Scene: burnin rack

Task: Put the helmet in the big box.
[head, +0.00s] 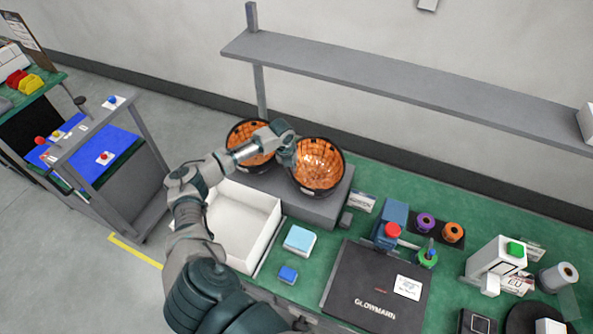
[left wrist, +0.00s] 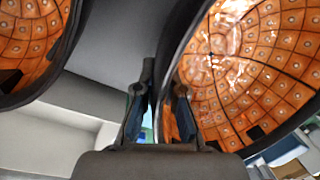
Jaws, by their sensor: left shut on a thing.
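Two dark, upturned helmets with orange tiled linings sit side by side by the grey block, a left helmet (head: 247,136) and a right helmet (head: 322,168). My left gripper (head: 289,147) is at the left rim of the right helmet. In the left wrist view its fingers (left wrist: 160,108) are on either side of that helmet's dark rim, shut on it. I cannot tell whether the right helmet is resting on the block or slightly raised. A big white open box (head: 237,218) stands in front of the block, empty where I see inside. My right gripper is out of view.
The grey block (head: 322,208) stands on the green bench below a long grey shelf (head: 400,80). A light-blue box (head: 299,240), a small blue box (head: 288,274) and a black GLOWMARN case (head: 350,270) lie right of the white box. Several small items fill the bench's right side.

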